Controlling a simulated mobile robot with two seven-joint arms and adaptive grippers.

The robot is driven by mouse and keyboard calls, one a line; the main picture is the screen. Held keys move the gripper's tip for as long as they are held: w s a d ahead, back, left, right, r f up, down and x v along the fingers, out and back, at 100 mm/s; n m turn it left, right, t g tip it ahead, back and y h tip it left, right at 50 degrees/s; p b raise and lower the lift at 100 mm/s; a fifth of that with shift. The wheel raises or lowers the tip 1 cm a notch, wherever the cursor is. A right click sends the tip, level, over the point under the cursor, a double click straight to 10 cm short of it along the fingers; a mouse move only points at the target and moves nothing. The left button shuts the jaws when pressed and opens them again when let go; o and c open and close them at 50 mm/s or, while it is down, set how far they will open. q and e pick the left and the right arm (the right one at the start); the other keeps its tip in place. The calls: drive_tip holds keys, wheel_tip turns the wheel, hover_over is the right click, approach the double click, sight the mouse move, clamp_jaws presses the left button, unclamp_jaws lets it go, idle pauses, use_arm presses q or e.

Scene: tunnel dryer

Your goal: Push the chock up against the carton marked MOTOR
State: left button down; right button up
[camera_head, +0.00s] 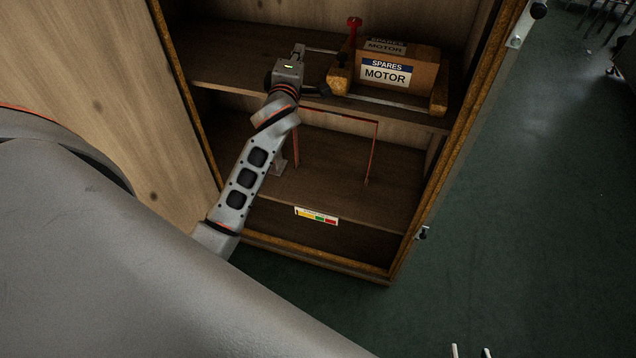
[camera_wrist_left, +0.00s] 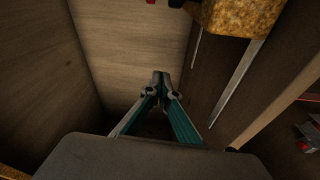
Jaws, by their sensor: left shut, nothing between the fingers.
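The carton marked MOTOR (camera_head: 395,70) sits on the upper shelf of an open cabinet. A worn yellow block with a red upright handle, which looks like the chock (camera_head: 339,82), stands at the carton's left. I cannot tell whether they touch. A yellow speckled block, seemingly the chock (camera_wrist_left: 240,14), is cut off at the top of the left wrist view. My left gripper (camera_head: 299,50) is over the shelf, left of the chock. Its fingertips (camera_wrist_left: 161,77) are together, empty and apart from the block. My right gripper (camera_head: 471,352) barely shows at the bottom edge, fingertips apart.
Another yellow block (camera_head: 438,98) stands at the carton's right front. A metal strip (camera_head: 385,99) runs along the shelf front and shows in the left wrist view (camera_wrist_left: 235,82). A thin red frame (camera_head: 375,150) is below. The cabinet's left wall (camera_wrist_left: 35,75) is close to my left gripper.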

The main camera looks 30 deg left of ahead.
use_arm(q)
drive_tip(key=v, duration=0.8)
drive_tip(key=s+d+f+m+h, duration=0.2)
drive_tip(key=s+d+f+m, duration=0.1)
drive_tip(key=f, duration=0.5)
drive_tip(key=s+d+f+m+g+h, duration=0.1)
drive_tip(key=s+d+f+m+h, duration=0.1)
drive_tip(key=d+f+m, duration=0.3)
drive_tip(key=s+d+f+m+g+h+b, duration=0.1)
drive_tip(key=s+d+f+m+h, duration=0.1)
drive_tip(key=s+d+f+m, duration=0.2)
drive_tip(key=shift+s+d+f+m+h, duration=0.4)
drive_tip(key=shift+f+m, duration=1.4)
drive_tip(key=shift+f, duration=1.5)
use_arm(e)
drive_tip(key=shift+s+f, duration=0.2)
drive_tip(key=shift+f, duration=0.45)
use_arm(q)
drive_tip(key=shift+w, duration=0.15)
